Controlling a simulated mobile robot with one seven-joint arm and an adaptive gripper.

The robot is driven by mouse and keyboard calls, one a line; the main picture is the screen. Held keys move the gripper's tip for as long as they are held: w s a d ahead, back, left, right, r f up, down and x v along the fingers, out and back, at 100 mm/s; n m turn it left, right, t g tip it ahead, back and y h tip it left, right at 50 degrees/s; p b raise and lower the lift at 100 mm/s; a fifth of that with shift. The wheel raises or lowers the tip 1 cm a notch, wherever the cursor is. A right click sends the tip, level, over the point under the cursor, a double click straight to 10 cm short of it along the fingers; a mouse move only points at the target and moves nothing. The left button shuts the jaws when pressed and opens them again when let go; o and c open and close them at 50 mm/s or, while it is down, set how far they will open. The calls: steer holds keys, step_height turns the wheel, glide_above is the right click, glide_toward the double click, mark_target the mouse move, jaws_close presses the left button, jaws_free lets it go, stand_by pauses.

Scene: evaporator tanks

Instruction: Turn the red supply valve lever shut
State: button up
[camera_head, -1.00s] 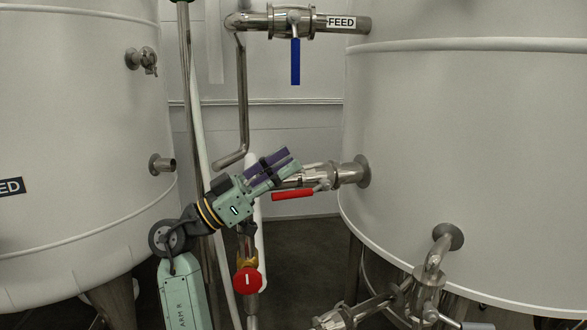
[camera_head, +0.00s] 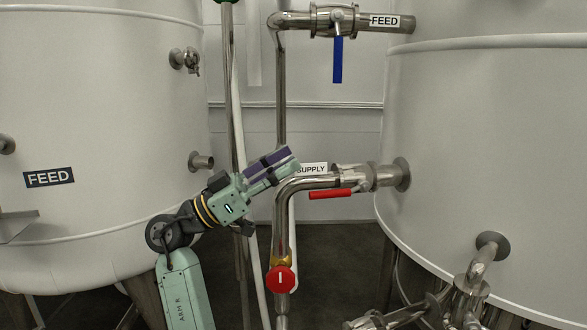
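The red supply valve lever (camera_head: 330,194) lies about level, just under the steel supply pipe and roughly along it. It joins the valve body (camera_head: 362,180) beside the right tank. A white SUPPLY label (camera_head: 312,169) is on the pipe. My gripper (camera_head: 292,159), with purple and green fingers, points up and right. In the picture its tips are left of and above the lever, by the label's left end. It does not touch the lever. The gap between the fingers is too unclear to read, and nothing shows held.
A blue lever (camera_head: 337,60) hangs down from the upper FEED pipe (camera_head: 370,20). A round red knob (camera_head: 281,279) sits low on the vertical pipe. Large tanks stand left (camera_head: 90,110) and right (camera_head: 490,130). Steel fittings (camera_head: 465,300) jut out at lower right.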

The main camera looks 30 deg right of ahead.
steer(key=shift+w+a, duration=0.25)
steer(key=shift+a, duration=0.3)
steer(key=shift+b, duration=0.35)
